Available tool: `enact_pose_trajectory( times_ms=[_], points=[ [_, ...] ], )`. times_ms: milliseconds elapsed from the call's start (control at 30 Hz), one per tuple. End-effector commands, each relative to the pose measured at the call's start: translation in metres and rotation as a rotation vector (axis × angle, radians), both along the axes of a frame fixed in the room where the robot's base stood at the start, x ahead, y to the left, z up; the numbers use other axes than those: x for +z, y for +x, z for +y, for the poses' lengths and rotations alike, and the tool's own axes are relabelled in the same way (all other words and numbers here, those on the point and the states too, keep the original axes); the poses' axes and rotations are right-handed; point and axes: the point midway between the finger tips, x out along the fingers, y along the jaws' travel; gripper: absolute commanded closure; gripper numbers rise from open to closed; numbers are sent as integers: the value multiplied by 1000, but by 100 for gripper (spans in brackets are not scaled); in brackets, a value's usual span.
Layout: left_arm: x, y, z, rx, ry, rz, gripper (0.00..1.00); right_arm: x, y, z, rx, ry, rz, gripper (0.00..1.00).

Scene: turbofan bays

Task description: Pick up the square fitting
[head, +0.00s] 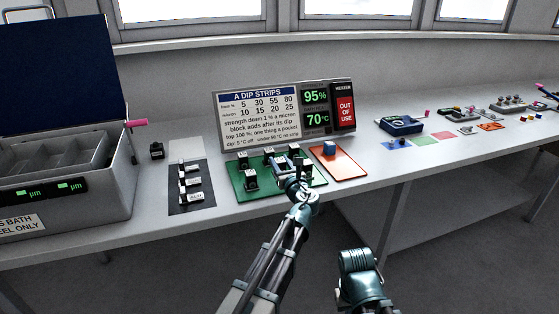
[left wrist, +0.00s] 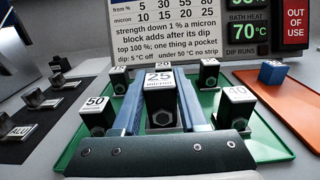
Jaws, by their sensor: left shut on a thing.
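My left gripper (head: 290,172) is over the green tray. The block's near face has a hexagonal socket. It looks upright; whether it touches the tray is hidden. No thing in view is marked as the square fitting, so I cannot tell which it is. A small blue cube (head: 329,148) sits on the orange mat (head: 347,168). My right gripper is not in view; only part of that arm shows.
A dark mat with fittings (head: 190,205) and an open bath (head: 105,190) lie left. A sign board (head: 262,115) stands behind.

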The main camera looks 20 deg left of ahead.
Motion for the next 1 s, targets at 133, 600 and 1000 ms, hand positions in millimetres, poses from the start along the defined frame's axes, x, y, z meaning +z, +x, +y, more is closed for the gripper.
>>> enact_pose_trajectory(
  times_ms=[133, 600, 1000],
  points=[
    [3, -43, -11, -3, 0, 0, 100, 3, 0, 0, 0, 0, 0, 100],
    [11, -128, -40, -2, 0, 0, 100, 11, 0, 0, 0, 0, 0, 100],
    [12, -138, -43, 0, 1, -1, 100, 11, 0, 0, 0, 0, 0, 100]
  ],
)
